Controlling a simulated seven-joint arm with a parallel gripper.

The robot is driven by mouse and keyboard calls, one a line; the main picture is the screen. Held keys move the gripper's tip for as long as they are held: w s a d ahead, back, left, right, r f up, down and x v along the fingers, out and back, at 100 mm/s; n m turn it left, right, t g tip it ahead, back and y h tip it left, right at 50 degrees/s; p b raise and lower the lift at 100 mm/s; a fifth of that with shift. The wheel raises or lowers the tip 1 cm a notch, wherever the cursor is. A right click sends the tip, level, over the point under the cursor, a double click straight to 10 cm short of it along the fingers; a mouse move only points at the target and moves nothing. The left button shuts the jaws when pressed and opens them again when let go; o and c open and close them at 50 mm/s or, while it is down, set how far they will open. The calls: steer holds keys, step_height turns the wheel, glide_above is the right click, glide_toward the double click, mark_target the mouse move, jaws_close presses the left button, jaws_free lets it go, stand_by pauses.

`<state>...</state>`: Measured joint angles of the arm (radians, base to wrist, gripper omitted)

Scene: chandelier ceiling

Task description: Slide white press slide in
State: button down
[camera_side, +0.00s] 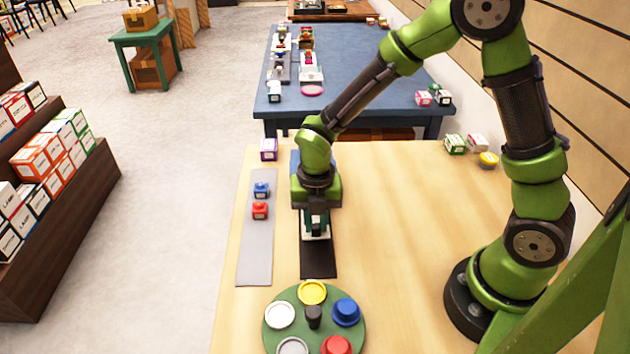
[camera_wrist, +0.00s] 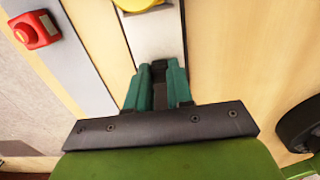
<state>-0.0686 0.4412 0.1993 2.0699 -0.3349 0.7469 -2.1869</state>
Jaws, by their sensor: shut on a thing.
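The white press slide (camera_side: 316,237) is a pale block under my gripper, on a black strip (camera_side: 318,263) on the wooden table. In the wrist view the white slide (camera_wrist: 158,40) runs away from the fingers, with a yellow round piece (camera_wrist: 137,4) at its far end, cut by the top edge. The exact grip is largely hidden by the fingers. A blue part (camera_side: 296,161) shows behind my wrist, mostly covered by it.
A grey strip (camera_side: 256,250) to the left carries a blue button block (camera_side: 261,190) and a red button block (camera_side: 260,211). A green round tray (camera_side: 272,335) with several coloured caps stands in front. The table's middle right is clear.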

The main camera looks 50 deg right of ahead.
mark_target(315, 218)
steer(key=shift+w, duration=0.1)
steer(key=shift+w+d, duration=1.55)
steer(key=shift+d, duration=0.1)
steer(key=c, duration=1.1)
jaws_free()
steer(key=shift+o, duration=0.5)
steer(key=shift+a+r, duration=0.1)
step_height(315, 218, up, 17)
